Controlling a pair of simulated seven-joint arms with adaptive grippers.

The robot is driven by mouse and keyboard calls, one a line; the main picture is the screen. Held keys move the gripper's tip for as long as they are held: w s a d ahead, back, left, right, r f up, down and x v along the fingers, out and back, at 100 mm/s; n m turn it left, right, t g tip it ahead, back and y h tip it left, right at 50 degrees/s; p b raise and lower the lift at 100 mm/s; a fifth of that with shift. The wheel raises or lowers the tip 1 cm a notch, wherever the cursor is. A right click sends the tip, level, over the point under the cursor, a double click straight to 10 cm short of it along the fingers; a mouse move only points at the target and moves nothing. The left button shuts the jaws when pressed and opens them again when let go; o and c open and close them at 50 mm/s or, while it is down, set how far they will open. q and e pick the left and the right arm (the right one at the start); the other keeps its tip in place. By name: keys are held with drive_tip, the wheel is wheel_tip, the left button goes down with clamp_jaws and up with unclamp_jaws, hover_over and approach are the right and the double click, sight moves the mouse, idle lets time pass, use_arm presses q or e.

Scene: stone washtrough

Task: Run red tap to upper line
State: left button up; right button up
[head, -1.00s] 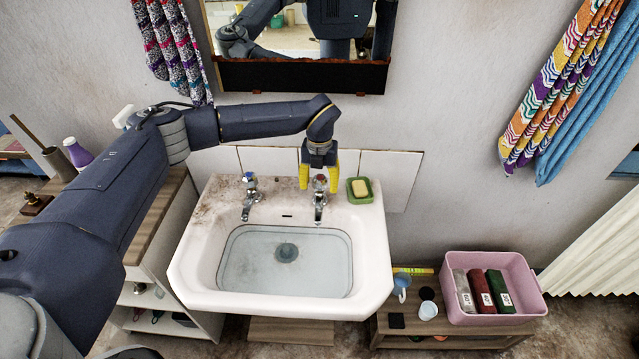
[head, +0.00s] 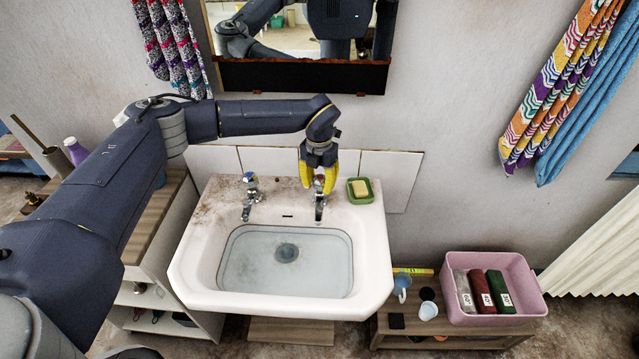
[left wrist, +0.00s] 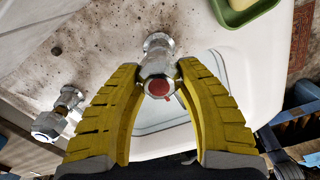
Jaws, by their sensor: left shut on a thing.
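The red tap (head: 319,197) stands at the right of the washtrough's back ledge. Its red-capped head (left wrist: 159,88) shows between my yellow fingers in the left wrist view. My left gripper (head: 317,188) reaches down from above and is shut on the tap head. The blue-capped tap (head: 250,195) stands to the left, clear of the gripper; it also shows in the left wrist view (left wrist: 55,118). The white washtrough (head: 372,245) has a bluish, clear basin (head: 255,270) with a dark line around it. I see no clear stream from either spout. My right gripper is out of view.
A green soap dish (head: 360,197) with yellow soap sits close right of the red tap. A mirror (head: 300,77) hangs above. A pink bin (head: 493,315) and a blue cup (head: 401,283) stand on a low bench at right.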

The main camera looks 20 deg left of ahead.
use_arm(q)
drive_tip(key=shift+f, duration=0.1)
drive_tip(key=o, duration=1.2)
drive_tip(key=shift+r, duration=3.8)
